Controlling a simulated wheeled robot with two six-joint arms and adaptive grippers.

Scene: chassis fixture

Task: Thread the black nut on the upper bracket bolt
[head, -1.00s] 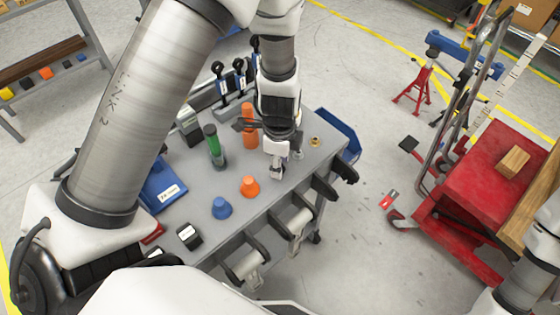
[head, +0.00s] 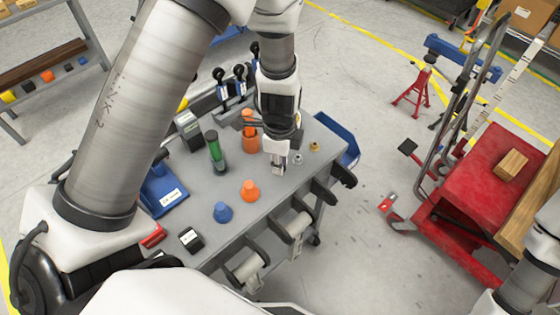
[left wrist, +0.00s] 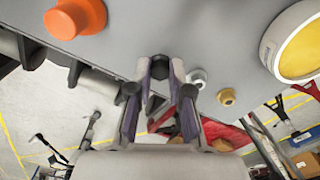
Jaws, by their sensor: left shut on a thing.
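The black nut (left wrist: 158,76) is between the fingertips of my left gripper in the left wrist view, partly hidden by them. My left gripper (left wrist: 160,84) is shut on it, close to the grey table top. In the head view my left gripper (head: 277,167) points down near the table's front right part, and the nut cannot be made out there. A silver nut (left wrist: 197,77) and a brass nut (left wrist: 226,96) stand beside it; the head view also shows the silver nut (head: 298,158) and brass nut (head: 314,147). I cannot make out the upper bracket bolt. My right gripper is out of view.
An orange knob (head: 249,190) and a blue knob (head: 222,211) stand left of the gripper on the table. A green cylinder (head: 215,148) and an orange cylinder (head: 250,136) stand behind. A blue bin (head: 340,140) is at the right end. A red cart (head: 483,180) stands farther right.

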